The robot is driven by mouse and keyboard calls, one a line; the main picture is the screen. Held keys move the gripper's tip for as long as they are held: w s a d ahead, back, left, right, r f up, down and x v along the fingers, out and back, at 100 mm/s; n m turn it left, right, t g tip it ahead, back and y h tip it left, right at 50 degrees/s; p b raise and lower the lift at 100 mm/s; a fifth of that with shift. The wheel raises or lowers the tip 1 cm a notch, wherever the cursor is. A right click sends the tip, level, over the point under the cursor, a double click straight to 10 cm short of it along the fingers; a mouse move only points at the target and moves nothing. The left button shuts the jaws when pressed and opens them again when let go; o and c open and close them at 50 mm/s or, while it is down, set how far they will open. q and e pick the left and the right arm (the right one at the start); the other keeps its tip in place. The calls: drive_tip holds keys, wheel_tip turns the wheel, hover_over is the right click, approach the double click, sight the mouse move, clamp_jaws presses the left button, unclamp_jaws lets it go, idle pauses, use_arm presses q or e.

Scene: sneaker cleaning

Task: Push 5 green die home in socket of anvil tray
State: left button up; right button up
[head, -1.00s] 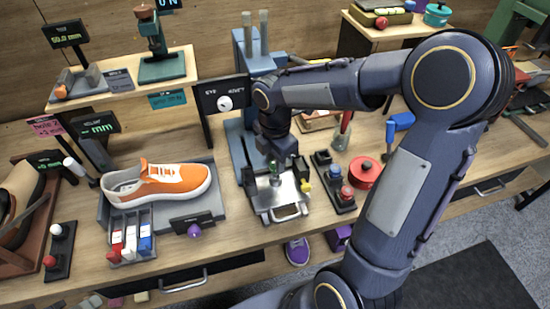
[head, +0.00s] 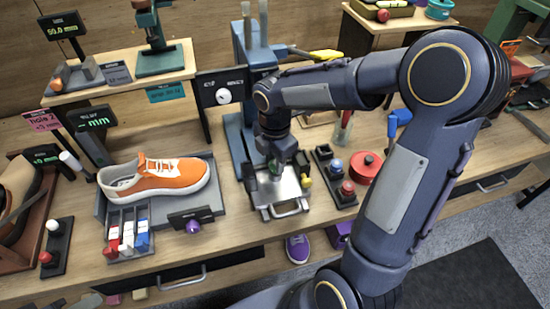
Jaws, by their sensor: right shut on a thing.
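The anvil tray (head: 287,190) is a silvery plate with a front handle, set at the foot of a blue-grey press on the bench. My right gripper (head: 275,170) points down over the rear part of this tray. It is shut on the green die (head: 273,168), of which only a small green patch shows. The gripper hides the socket and the lower part of the die, so I cannot tell how deep the die sits. My left gripper is not in view.
A yellow-topped piece (head: 306,183) stands close at the tray's right edge. A black rack (head: 344,200) with blue and red knobs and a red round tin (head: 366,168) are further right. An orange sneaker (head: 160,179) lies on a grey stand to the left.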

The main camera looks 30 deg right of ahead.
drive_tip(key=shift+f, duration=0.4)
drive_tip(key=o, duration=1)
drive_tip(key=shift+o, duration=0.2)
wheel_tip(320, 180, up, 8)
drive_tip(key=shift+f, duration=0.1)
drive_tip(key=s+a+m+t+y, duration=0.2)
drive_tip(key=s+m, duration=0.6)
drive_tip(key=m, duration=0.2)
drive_tip(key=s+a+m+t+y, duration=0.1)
drive_tip(key=s+a+m+t, duration=0.1)
drive_tip(key=s+m, duration=0.7)
drive_tip(key=shift+m+t+y, duration=0.4)
drive_tip(key=shift+m+t, duration=0.4)
drive_tip(key=shift+m, duration=0.4)
